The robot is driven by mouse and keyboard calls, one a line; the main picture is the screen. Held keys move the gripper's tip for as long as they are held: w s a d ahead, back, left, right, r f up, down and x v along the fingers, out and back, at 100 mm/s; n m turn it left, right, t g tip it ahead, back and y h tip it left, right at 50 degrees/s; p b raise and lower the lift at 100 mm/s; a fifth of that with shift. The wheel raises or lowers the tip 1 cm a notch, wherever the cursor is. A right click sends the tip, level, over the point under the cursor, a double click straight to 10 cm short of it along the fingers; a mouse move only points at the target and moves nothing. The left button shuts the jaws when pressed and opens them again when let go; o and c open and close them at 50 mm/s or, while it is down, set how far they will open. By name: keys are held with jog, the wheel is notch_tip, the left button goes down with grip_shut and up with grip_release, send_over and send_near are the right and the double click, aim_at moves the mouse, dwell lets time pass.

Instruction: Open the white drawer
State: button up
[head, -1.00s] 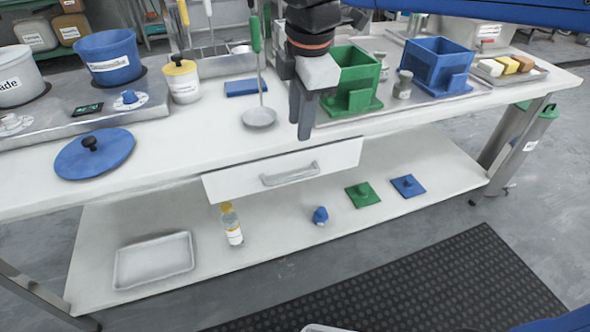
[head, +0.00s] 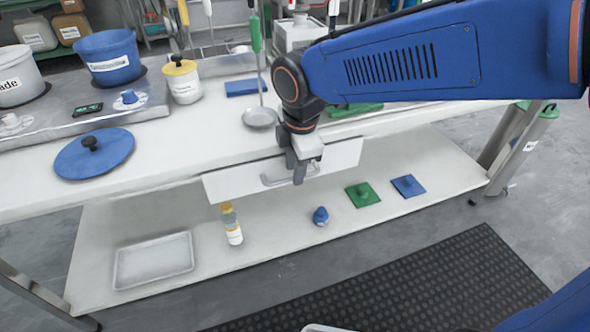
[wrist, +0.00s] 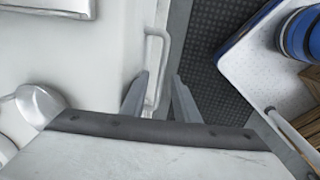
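The white drawer (head: 235,182) sits under the white table top, and its front looks flush with the table's front edge. Its grey bar handle (head: 270,181) is partly hidden behind my gripper (head: 299,180) in the head view. In the wrist view the handle (wrist: 153,70) runs lengthwise, and its near part lies between the two fingers of my gripper (wrist: 160,88). The fingers are apart, one on each side of the handle. I cannot tell whether either finger touches it.
A bottle with a yellow cap (head: 231,223), a tray (head: 153,260) and small lids lie on the lower shelf (head: 270,245).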

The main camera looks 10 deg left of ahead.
jog(key=shift+w+f, duration=0.1)
jog(key=shift+f, duration=0.5)
grip_shut()
